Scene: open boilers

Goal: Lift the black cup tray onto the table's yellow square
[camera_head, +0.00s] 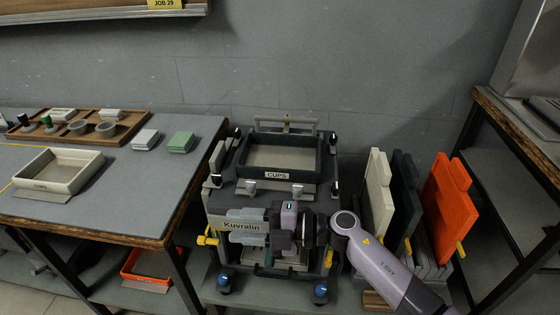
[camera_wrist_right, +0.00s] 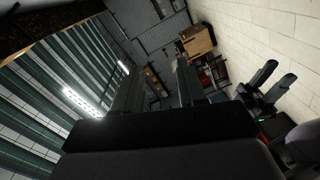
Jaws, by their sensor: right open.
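The black cup tray (camera_head: 316,160) sits on top of the machine in the head view, with a grey inside and a "CUPS" label on its front. My right gripper (camera_head: 234,228) is lower, in front of the machine, pointing left, open and empty. Its two dark fingers stand apart in the right wrist view (camera_wrist_right: 160,88). What looks like my left gripper (camera_wrist_right: 272,82) shows at the right of that view, fingers apart, away from the tray.
A wooden tray (camera_head: 128,130) with small items, a grey block (camera_head: 145,138) and a green block (camera_head: 181,141) are on the table. Upright cream (camera_head: 378,195), dark (camera_head: 405,195) and orange (camera_head: 440,200) panels stand right of the machine. The table's right front is clear.

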